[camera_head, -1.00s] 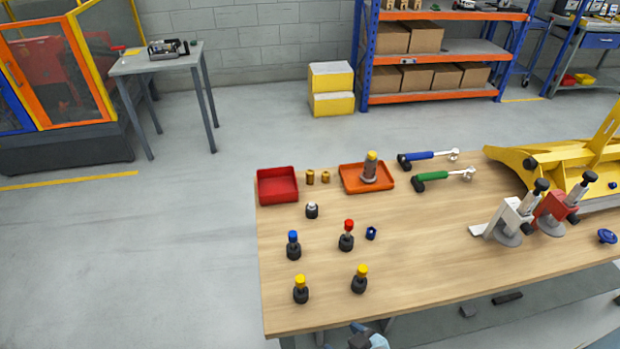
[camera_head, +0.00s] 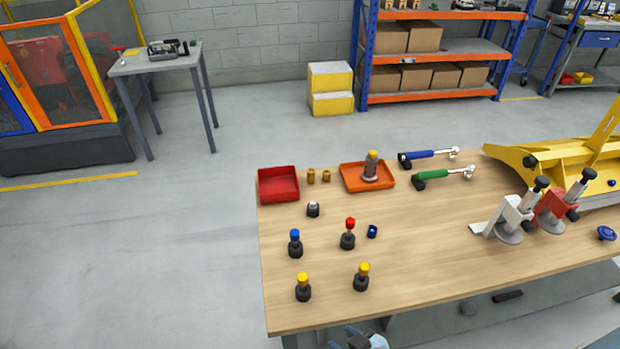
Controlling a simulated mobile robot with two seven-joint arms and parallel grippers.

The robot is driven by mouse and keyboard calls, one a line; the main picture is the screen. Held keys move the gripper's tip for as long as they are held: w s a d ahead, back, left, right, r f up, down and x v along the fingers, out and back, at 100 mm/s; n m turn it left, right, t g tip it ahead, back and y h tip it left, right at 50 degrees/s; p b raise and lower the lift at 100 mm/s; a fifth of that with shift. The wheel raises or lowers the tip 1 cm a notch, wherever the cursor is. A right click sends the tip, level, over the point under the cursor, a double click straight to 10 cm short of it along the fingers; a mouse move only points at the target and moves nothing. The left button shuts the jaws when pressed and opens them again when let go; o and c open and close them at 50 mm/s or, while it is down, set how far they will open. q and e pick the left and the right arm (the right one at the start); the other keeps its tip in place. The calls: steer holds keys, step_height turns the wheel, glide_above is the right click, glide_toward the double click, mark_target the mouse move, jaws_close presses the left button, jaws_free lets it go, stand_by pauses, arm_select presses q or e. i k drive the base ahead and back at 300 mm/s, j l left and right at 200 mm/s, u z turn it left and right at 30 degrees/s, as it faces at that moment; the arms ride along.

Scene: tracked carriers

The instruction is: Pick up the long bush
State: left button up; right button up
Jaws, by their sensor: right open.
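Two small brass bushes stand upright on the wooden table, between the red tray and the orange tray. The left one (camera_head: 311,176) looks taller, so it appears to be the long bush; the shorter one (camera_head: 326,176) is just to its right. My right gripper (camera_head: 362,341) shows only in part at the bottom edge, by the table's near edge, far from the bushes. It is open, and nothing shows in it. My left gripper is out of view.
The wooden table (camera_head: 420,280) carries a red tray (camera_head: 279,197), an orange tray (camera_head: 352,187) with a grey and yellow part, several knobbed black-based pieces, two handled tools (camera_head: 445,175) and clamps (camera_head: 508,222) by a yellow frame. The near middle is clear.

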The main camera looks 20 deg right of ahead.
mark_target(311, 172)
steer(key=j+z, duration=0.1)
steer(key=j, duration=0.35)
steer(key=k+j+z, duration=0.1)
steer(key=j, duration=0.35)
steer(key=i+j+z, duration=0.2)
steer(key=j, duration=0.3)
steer(key=k+j+z, duration=0.15)
steer(key=j, duration=0.35)
steer(key=i+j+z, duration=0.35)
steer(key=j, duration=0.3)
steer(key=i+j+z, duration=0.15)
steer(key=j, duration=0.2)
steer(key=i+j+z, duration=0.15)
steer(key=i, duration=0.25)
steer(key=i+j+z, duration=0.1)
steer(key=i, duration=0.25)
steer(key=i+j+z, duration=0.15)
steer(key=i, duration=0.25)
steer(key=i+l, duration=0.2)
steer(key=i, duration=0.2)
